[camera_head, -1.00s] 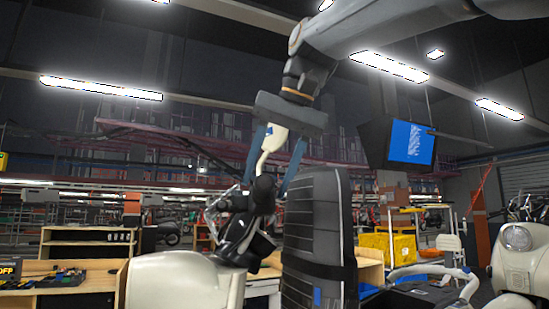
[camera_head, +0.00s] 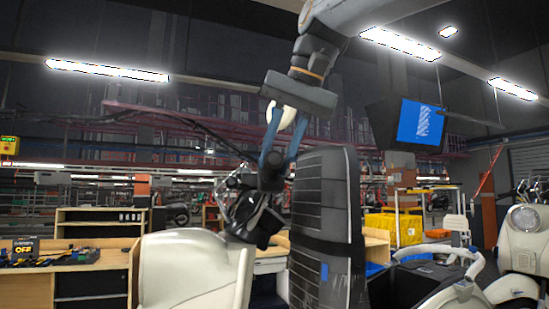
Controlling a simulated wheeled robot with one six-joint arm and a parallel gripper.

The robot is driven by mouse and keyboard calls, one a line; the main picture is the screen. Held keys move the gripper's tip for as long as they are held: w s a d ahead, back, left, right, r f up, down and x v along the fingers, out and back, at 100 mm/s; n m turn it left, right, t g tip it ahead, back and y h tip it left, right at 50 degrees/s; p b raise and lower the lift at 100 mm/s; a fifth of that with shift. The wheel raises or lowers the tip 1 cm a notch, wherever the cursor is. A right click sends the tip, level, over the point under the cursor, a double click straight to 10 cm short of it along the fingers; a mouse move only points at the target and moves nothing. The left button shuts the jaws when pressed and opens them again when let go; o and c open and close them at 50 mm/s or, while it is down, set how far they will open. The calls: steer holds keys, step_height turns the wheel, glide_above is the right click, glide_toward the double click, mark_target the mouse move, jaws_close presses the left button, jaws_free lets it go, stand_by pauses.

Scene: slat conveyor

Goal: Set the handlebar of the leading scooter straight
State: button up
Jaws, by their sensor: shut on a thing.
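The nearest scooter has a cream body (camera_head: 192,268) at the lower middle. Its dark front assembly (camera_head: 252,212) rises at the body's right side, tilted. My gripper (camera_head: 272,172) reaches down from above with two blue fingers, shut on the handlebar (camera_head: 283,116). A pale part of the handlebar shows between the fingers, below the palm. The fingertips overlap the dark parts, so the exact contact is hidden. The handlebar's full angle to the body cannot be told.
A tall dark ribbed block (camera_head: 322,225) stands close right of the gripper. Another cream scooter (camera_head: 522,245) is at the right edge. Behind are a wooden bench (camera_head: 85,260), a yellow crate (camera_head: 405,228) and a hanging monitor (camera_head: 405,125).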

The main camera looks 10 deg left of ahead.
steer(key=shift+w+d+f+n+b, duration=0.15)
steer(key=shift+d+f+b, duration=0.2)
steer(key=shift+d, duration=0.2)
steer(key=shift+w+d+f+n+b, duration=0.1)
steer(key=shift+d+f+n+b, duration=0.15)
steer(key=shift+d+b, duration=0.3)
steer(key=shift+w+d+f+n+b, duration=0.1)
steer(key=shift+d+f+b, duration=0.25)
steer(key=shift+d, duration=0.2)
steer(key=shift+y, duration=0.3)
steer(key=shift+w+d+f+n+y+b, duration=0.25)
steer(key=shift+d+f+n+b, duration=0.15)
steer(key=shift+d+b, duration=0.35)
steer(key=shift+w+d+f+n+y+b, duration=0.2)
steer(key=shift+d+f+n+b, duration=0.1)
steer(key=shift+d+f+b, duration=0.4)
steer(key=shift+d+r, duration=0.1)
steer(key=shift+r, duration=0.2)
steer(key=d+f+b, duration=0.1)
steer(key=w+d+n+b, duration=0.1)
steer(key=d, duration=0.1)
steer(key=shift+w+f+y, duration=0.2)
steer(key=shift+f+y, duration=0.05)
steer(key=shift+f, duration=0.15)
